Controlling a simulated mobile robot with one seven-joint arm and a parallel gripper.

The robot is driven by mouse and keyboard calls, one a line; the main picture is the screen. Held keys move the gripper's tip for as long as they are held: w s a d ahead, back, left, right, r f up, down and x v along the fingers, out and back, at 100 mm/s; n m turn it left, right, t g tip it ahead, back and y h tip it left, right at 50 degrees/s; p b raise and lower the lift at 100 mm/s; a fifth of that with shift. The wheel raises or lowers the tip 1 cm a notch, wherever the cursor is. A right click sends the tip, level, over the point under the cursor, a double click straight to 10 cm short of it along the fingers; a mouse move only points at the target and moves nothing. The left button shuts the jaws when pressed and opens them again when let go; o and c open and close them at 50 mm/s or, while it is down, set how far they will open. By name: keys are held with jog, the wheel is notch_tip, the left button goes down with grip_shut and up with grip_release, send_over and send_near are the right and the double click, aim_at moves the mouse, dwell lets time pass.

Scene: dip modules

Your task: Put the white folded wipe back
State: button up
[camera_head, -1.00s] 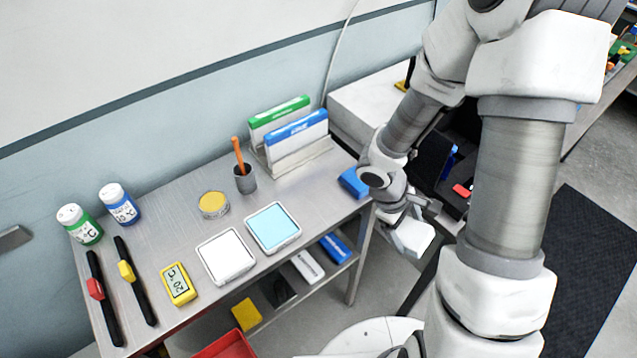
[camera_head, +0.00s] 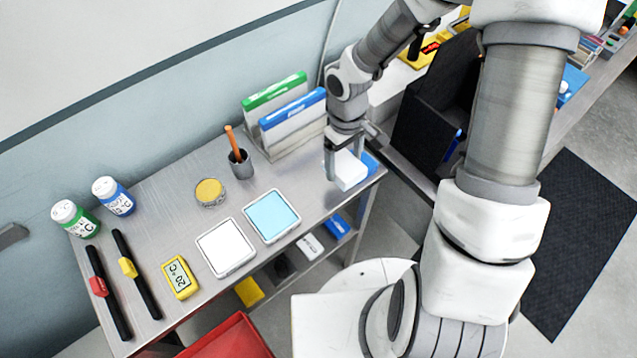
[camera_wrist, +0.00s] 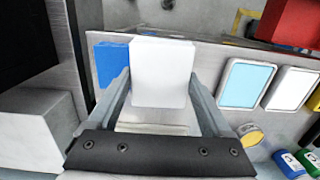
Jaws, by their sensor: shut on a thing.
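The white folded wipe (camera_head: 349,170) is a small white block held by my gripper (camera_head: 337,158) over the right end of the metal table. In the wrist view the wipe (camera_wrist: 162,72) sits between the two fingers of my gripper (camera_wrist: 160,90), which is shut on it. A blue block (camera_head: 371,163), likely a blue folded wipe, lies on the table just beyond the white one and partly hidden by it. It also shows in the wrist view (camera_wrist: 111,62) to the left of the white wipe. Whether the white wipe touches the table is not clear.
A white-lidded tray (camera_head: 226,247) and a light-blue one (camera_head: 271,216) lie on the table (camera_head: 165,215). Green and blue binders (camera_head: 293,120) stand in a rack left of my gripper, near a pen cup (camera_head: 241,165). A dark bin (camera_head: 432,120) stands to the right.

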send_over(319, 193)
notch_tip(319, 193, down, 4)
jog(key=shift+r, duration=0.25)
jog(key=shift+w+f, duration=0.1)
jog(key=shift+f, duration=1.9)
jog(key=o, duration=1)
jog(key=r, duration=1.2)
jog(key=shift+w+a, duration=0.1)
jog(key=shift+w, duration=0.25)
